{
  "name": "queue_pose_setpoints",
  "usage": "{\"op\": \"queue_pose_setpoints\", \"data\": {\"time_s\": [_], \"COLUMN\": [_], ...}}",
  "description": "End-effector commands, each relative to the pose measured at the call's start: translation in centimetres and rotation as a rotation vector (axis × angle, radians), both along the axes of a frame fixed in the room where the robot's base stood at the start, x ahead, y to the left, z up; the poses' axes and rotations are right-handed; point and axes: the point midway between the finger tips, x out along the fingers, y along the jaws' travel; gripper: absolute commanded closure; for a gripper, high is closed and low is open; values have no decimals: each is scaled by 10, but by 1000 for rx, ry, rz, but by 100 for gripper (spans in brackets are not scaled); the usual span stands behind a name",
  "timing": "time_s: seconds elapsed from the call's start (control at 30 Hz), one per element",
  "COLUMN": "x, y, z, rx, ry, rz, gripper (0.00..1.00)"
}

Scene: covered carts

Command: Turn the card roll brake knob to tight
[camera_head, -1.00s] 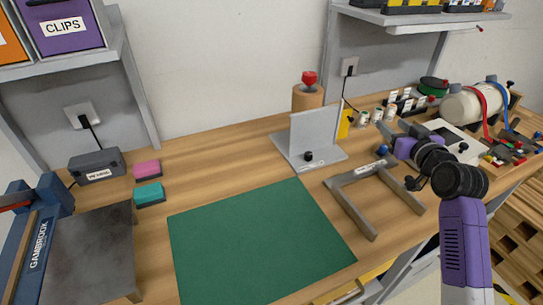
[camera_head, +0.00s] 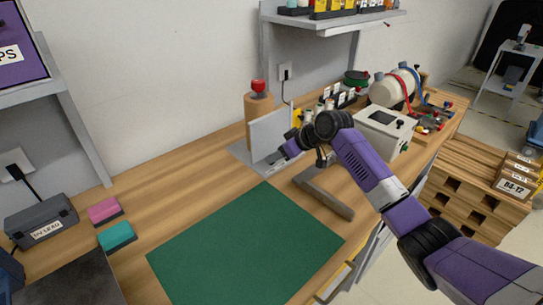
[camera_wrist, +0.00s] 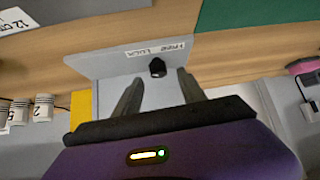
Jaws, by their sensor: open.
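A grey stand (camera_head: 272,134) with an upright plate is on the wooden bench. In the wrist view a small black knob (camera_wrist: 158,67) is on the stand (camera_wrist: 105,68), beside a white label (camera_wrist: 160,46) that seems to read "FREE LOCK". My gripper (camera_wrist: 157,82) is open, with the knob between and just beyond its fingertips, not clasped. In the head view my wrist hides this knob. Behind the plate stands a brown card roll (camera_head: 260,106) with a red knob (camera_head: 258,87) on top. I cannot tell which knob is the brake, nor its setting.
A green mat (camera_head: 235,250) lies in front. A grey frame (camera_head: 325,195) lies under my arm. A white box (camera_head: 386,130) and a white drum (camera_head: 392,88) stand to the right. A shelf (camera_head: 335,22) overhangs the back. Bare bench is free left of the stand.

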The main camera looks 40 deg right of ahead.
Motion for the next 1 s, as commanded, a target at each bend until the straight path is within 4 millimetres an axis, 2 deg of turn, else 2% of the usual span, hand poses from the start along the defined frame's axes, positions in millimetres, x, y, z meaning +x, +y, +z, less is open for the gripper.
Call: {"op": "queue_pose_setpoints", "data": {"time_s": [0.23, 0.57, 0.8, 0.83, 1.0], "x": [17, 20, 20, 19, 19], "y": [3, 3, 3, 3, 3], "z": [-17, -19, -19, -19, -19], "rx": [-1, 0, 0, 0, 0], "ry": [-1, -2, -2, -2, -2], "rz": [1, -1, -1, -1, -4], "gripper": [52, 52, 97, 100, 100]}}
